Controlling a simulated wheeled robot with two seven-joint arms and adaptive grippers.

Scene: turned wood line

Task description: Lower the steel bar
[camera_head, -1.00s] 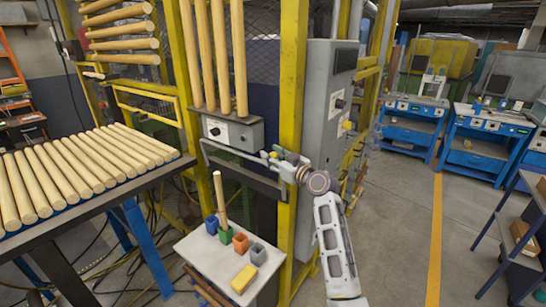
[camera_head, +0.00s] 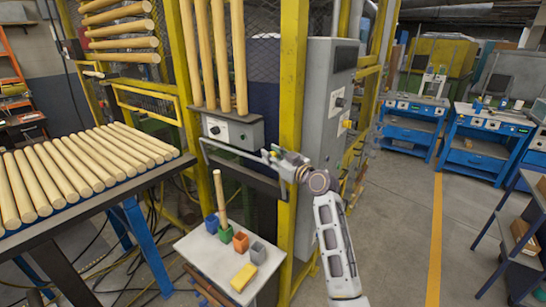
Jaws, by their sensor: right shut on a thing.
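The steel bar (camera_head: 232,151) is a thin grey rail across the front of the yellow-framed machine, below a grey control box. It runs from a bend at its left end to my right gripper (camera_head: 271,157). The right gripper is shut on the bar near its right end, in front of the yellow post. The fingertips are small here, and the exact contact is hard to see. My left gripper is not in view.
A small white table (camera_head: 210,257) stands below the bar, with coloured cups, one upright wooden rod and a yellow block. A rack of wooden rods (camera_head: 172,158) is at the left. Open floor lies to the right.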

